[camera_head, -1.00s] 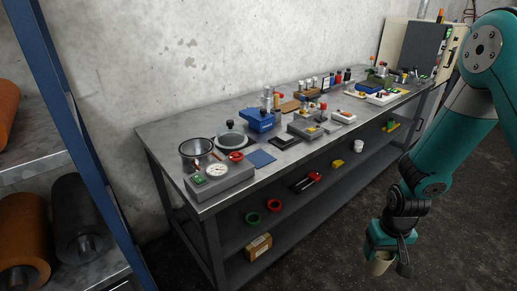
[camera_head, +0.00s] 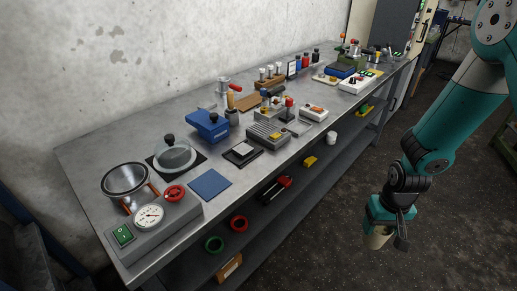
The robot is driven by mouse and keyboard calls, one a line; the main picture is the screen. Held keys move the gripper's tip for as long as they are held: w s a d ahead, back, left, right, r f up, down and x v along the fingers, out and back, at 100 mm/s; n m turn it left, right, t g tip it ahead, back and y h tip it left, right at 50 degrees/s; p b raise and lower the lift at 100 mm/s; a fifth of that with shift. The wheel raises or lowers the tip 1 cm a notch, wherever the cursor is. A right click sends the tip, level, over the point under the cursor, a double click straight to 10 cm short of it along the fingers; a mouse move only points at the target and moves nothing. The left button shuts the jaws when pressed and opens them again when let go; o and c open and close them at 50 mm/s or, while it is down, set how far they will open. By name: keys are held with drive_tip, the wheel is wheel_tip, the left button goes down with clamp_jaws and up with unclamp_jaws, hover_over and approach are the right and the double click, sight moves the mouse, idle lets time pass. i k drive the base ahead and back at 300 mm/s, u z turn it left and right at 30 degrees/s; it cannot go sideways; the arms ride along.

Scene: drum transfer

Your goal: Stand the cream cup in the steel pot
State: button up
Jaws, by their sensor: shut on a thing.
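The cream cup (camera_head: 376,240) is in my gripper (camera_head: 389,232) at the lower right of the head view. My gripper is shut on it and holds it in the air over the dark floor, in front of the bench and well apart from it. The fingers hide part of the cup. The steel pot (camera_head: 126,181) stands at the near left end of the bench, open at the top, behind a grey unit with a dial. My gripper is far to the right of the pot.
The grey gauge unit (camera_head: 150,226) with a red knob (camera_head: 174,193) stands in front of the pot. A glass-lidded dish (camera_head: 174,157) and a blue mat (camera_head: 210,185) are nearby. The bench (camera_head: 88,157) is crowded farther back. A lower shelf holds small items.

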sight(130, 187)
drive_tip(key=u, duration=0.05)
drive_tip(key=i, duration=0.1)
drive_tip(key=u, duration=1.2)
